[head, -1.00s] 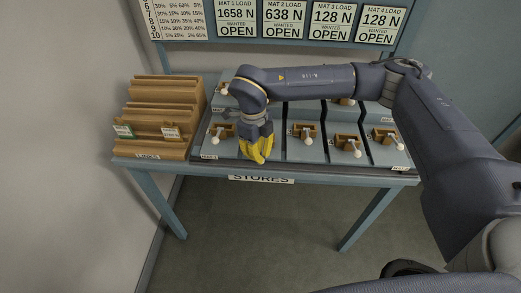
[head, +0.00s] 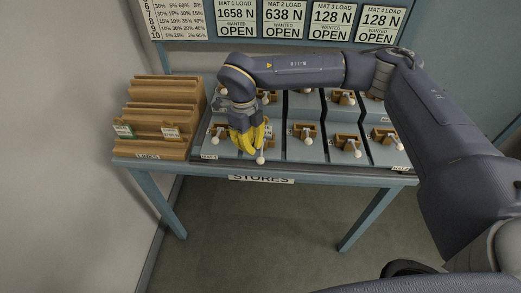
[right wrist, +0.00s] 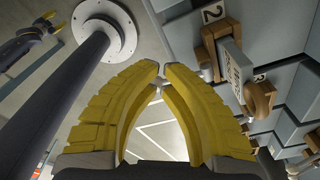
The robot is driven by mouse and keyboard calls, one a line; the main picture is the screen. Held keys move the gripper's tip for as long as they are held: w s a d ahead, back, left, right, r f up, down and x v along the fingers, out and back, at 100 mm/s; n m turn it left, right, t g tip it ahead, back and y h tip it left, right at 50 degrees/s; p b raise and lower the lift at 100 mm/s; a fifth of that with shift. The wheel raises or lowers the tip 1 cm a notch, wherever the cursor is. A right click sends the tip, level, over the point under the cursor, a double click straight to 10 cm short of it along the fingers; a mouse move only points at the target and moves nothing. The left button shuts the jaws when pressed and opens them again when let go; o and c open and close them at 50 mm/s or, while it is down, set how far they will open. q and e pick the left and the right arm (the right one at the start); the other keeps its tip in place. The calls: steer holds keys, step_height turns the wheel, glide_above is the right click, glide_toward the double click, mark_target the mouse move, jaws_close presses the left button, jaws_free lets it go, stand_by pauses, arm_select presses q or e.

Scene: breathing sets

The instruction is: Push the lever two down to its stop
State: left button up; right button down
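Lever two is a pale lever whose round white knob (head: 260,160) shows just below my right gripper in the head view. The knob hangs at the front edge of the second front-row unit. My right gripper (head: 247,150) has yellow fingers. It is over this unit, and its fingers cover part of the bracket and lever. In the right wrist view its fingertips (right wrist: 160,67) nearly meet, and I make out no object held. Whether they touch the lever is unclear. A wooden bracket (right wrist: 212,42) beside a "2" label is right of the fingers. My left gripper (right wrist: 46,24) shows small at upper left there.
Other front-row levers have knobs at left (head: 215,141) and right (head: 308,141). A slotted wooden rack (head: 160,92) with tags stands left on the blue table (head: 340,175). Load signs (head: 283,18) hang behind. The floor in front is clear.

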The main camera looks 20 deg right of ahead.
step_height(320, 180, up, 11)
steer(key=shift+w+a, duration=0.3)
steer(key=shift+w, duration=0.15)
